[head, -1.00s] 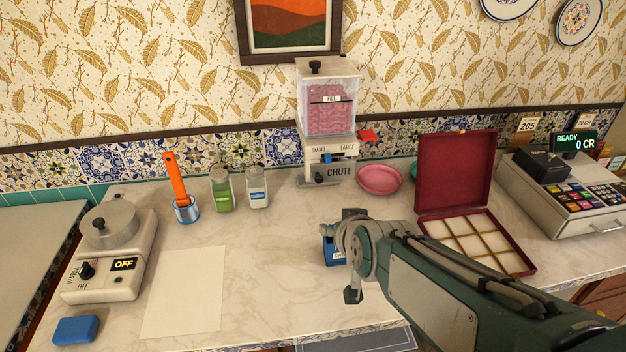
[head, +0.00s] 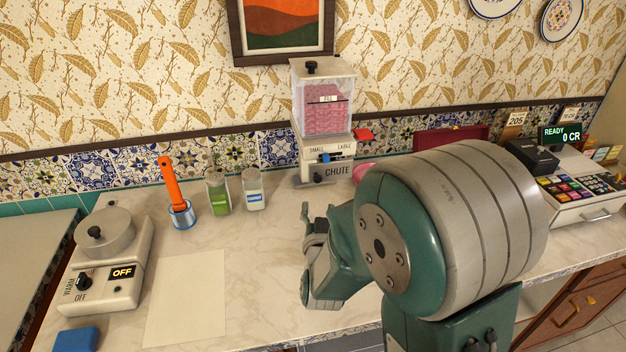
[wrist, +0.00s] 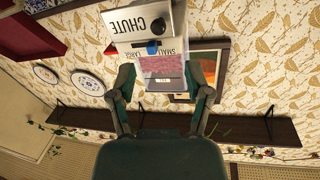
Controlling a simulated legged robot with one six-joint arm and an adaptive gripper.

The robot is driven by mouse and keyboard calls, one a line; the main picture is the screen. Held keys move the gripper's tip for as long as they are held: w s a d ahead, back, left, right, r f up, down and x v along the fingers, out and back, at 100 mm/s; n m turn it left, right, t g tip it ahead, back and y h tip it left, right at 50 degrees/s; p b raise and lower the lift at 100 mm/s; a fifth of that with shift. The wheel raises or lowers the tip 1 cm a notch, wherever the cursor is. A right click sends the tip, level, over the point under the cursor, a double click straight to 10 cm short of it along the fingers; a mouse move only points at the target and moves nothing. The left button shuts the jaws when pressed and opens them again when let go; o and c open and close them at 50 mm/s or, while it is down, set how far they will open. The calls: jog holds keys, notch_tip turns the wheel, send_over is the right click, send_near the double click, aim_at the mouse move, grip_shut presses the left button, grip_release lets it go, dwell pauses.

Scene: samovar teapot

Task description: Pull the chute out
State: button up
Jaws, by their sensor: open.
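The dispenser (head: 324,110) stands against the wall, with pink contents in its clear upper bin. Its lower front, marked CHUTE (head: 338,171), has a small dark knob (head: 318,178) and a blue slider (head: 323,158) above it. The chute looks pushed in. In the wrist view, upside down, the CHUTE panel (wrist: 130,23) and its black knob (wrist: 158,25) lie ahead, between and beyond the fingertips. My gripper (wrist: 163,74) is open and empty. In the head view my gripper (head: 318,215) is in front of the dispenser, apart from it.
A green-filled jar (head: 218,193) and a white-filled jar (head: 252,190) stand left of the dispenser, beside a cup with an orange-handled tool (head: 172,185). A pink dish (head: 362,172) is close on the right, partly hidden by my arm. The counter at front left holds a paper sheet (head: 188,300).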

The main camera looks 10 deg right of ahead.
aim_at(317, 181)
jog(key=w, duration=0.3)
jog(key=w+d, duration=0.1)
jog(key=w, duration=0.3)
jog(key=w+d, duration=0.1)
jog(key=w, duration=0.2)
jog(key=shift+w+d, duration=0.1)
jog(key=shift+w, duration=0.2)
grip_shut()
